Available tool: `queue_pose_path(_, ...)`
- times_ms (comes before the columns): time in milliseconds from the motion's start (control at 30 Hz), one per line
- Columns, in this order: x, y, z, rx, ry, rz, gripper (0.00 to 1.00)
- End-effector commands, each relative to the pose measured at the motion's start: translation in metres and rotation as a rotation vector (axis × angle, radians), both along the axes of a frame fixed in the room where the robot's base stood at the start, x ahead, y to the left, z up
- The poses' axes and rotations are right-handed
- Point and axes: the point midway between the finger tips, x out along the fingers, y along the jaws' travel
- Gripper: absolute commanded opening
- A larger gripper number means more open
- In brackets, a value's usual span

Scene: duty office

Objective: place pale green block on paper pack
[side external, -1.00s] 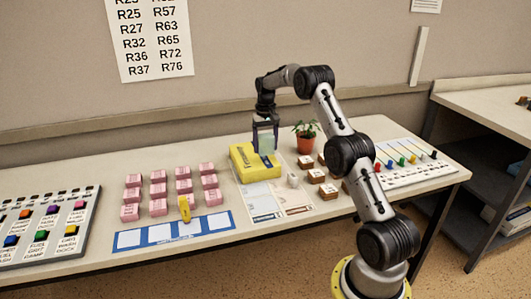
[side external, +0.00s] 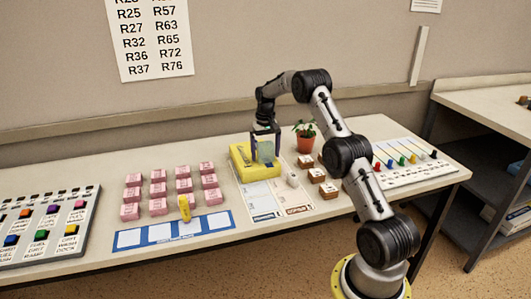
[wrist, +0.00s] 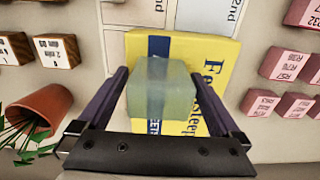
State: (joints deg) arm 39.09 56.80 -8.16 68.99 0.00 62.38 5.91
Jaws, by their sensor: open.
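The pale green block (side external: 266,151) stands on the yellow paper pack (side external: 241,164) and appears to rest on its top. In the wrist view the translucent block (wrist: 160,88) lies between my fingers, over the printed face of the pack (wrist: 218,52). My gripper (side external: 265,157) is open around the block. In the wrist view a gap shows between the block and each finger of my gripper (wrist: 160,82). The block hides part of the pack's lettering.
A potted plant (side external: 305,137) stands close to the right of the gripper. Small wooden blocks (side external: 317,175) and a card sheet (side external: 270,199) lie nearby. Rows of pink blocks (side external: 183,186) stand to the left. Pegged white boards lie at both ends of the table.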

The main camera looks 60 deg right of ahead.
Motion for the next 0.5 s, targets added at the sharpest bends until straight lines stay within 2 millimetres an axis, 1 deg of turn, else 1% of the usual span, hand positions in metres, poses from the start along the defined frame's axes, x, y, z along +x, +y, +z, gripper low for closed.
queue_pose_path(133,0.000,0.000,0.008,-0.001,-0.001,0.000,1.00)
queue_pose_path(233,0.001,0.000,0.022,-0.003,-0.003,0.000,1.00)
queue_pose_path(500,0.001,0.000,0.078,-0.003,-0.003,0.000,1.00)
